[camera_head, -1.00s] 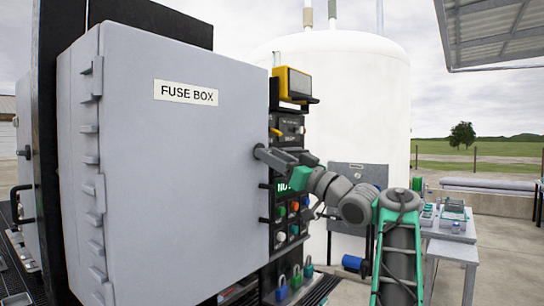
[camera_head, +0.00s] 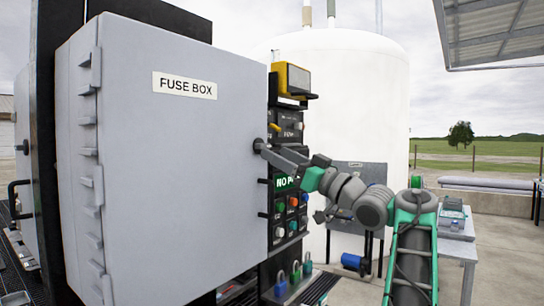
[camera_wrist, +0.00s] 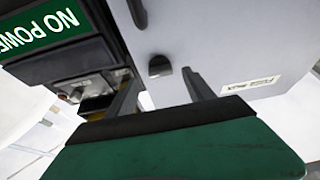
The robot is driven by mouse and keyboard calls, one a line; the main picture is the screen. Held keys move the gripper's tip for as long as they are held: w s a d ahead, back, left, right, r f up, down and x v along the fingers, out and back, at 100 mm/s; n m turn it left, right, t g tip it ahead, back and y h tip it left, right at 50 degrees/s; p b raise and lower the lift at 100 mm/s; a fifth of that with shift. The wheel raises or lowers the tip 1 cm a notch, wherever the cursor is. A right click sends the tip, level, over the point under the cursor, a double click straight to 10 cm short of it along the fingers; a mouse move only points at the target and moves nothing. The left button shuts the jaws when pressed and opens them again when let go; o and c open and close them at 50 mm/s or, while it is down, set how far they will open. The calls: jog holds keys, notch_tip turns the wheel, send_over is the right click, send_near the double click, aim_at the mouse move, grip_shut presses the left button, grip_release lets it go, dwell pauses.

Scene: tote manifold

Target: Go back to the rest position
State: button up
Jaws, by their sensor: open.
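My gripper (camera_head: 265,150) is at the right edge of the grey fuse box door (camera_head: 170,200), beside the dark door knob (camera_head: 275,128). In the wrist view my gripper (camera_wrist: 160,85) has its two fingers spread apart. The knob (camera_wrist: 159,66) shows between and beyond the fingertips, with nothing held between them. In the head view the fingers overlap the door edge, so I cannot tell whether they touch it. My arm reaches in from the lower right.
A control panel (camera_head: 290,215) with buttons and a green "NO POWER" sign (camera_wrist: 45,25) stands right of the door. Padlocks (camera_head: 295,274) hang below it. A white tank (camera_head: 345,95) stands behind. A table (camera_head: 455,245) is at the right.

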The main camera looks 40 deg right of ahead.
jog(key=v, duration=0.4)
jog(key=shift+s+b, duration=0.15)
jog(key=shift+b, duration=0.2)
